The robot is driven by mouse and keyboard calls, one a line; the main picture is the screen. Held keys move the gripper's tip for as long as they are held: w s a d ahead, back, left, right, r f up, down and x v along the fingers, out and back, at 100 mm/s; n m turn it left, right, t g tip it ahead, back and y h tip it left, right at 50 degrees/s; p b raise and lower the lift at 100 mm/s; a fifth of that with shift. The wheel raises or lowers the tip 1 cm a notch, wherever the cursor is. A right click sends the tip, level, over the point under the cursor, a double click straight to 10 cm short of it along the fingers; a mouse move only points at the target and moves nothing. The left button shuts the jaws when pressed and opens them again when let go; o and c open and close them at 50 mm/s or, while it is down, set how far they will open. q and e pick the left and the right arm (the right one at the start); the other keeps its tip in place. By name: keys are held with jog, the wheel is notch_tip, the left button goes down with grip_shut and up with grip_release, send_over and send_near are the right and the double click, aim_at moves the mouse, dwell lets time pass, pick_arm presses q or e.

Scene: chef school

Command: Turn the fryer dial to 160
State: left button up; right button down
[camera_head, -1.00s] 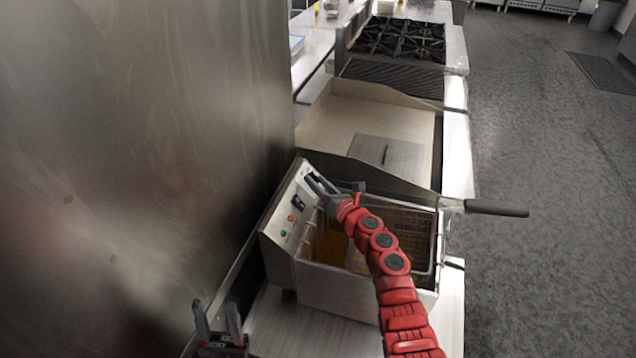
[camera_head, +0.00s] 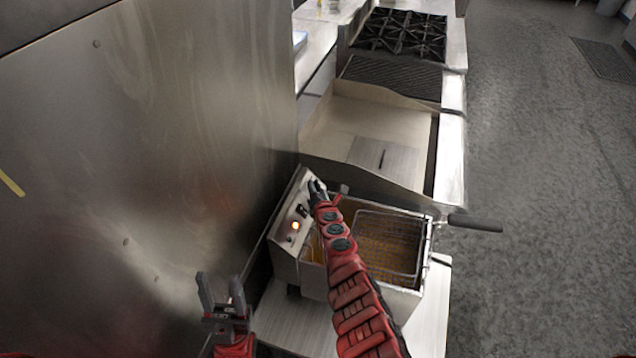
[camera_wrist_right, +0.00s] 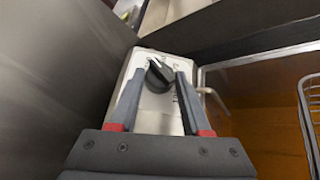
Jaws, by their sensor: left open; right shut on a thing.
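The fryer (camera_head: 370,291) stands on the counter with its sloped control panel (camera_head: 284,243) on its left side. In the right wrist view, the black fryer dial (camera_wrist_right: 158,76) with a white mark sits between the fingers of my right gripper (camera_wrist_right: 158,84). The mark points up and slightly left. The numbers around the dial are too small to read. In the head view, my right gripper (camera_head: 314,188) is shut on the dial at the panel's upper end, and largely hides it. My left gripper (camera_head: 221,286) is open and empty, left of the fryer.
A wire basket (camera_head: 390,245) with a black handle (camera_head: 475,223) sits in the fryer, right of my right arm. A lamp (camera_head: 295,226) glows on the panel. A tall steel wall (camera_head: 150,170) stands close on the left. A griddle (camera_head: 350,130) lies behind the fryer.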

jog(key=shift+a+r+m+g+h, duration=0.15)
jog(key=shift+m+g+h, duration=0.3)
jog(key=shift+m, duration=0.35)
jog(key=shift+m+g+h, duration=0.25)
jog(key=shift+m+h, duration=0.1)
jog(key=shift+m, duration=0.05)
jog(key=shift+w+a+m+g+h+b, duration=0.1)
jog(key=shift+w+m+g+h+b, duration=0.05)
jog(key=shift+m+g+h+b, duration=0.35)
jog(key=m+g+h+b, duration=0.1)
jog(key=m+g+b, duration=0.2)
jog(key=b, duration=0.8)
jog(key=shift+w+m+h, duration=0.15)
jog(key=shift+m+h, duration=0.15)
jog(key=shift+h, duration=0.1)
jog(key=shift+a+r+m+g+b, duration=0.15)
jog(key=shift+m+g+b, duration=0.65)
jog(key=shift+b, duration=2.5)
jog(key=shift+c, duration=1.8)
grip_release()
jog(key=shift+w, duration=0.15)
jog(key=shift+r, duration=0.15)
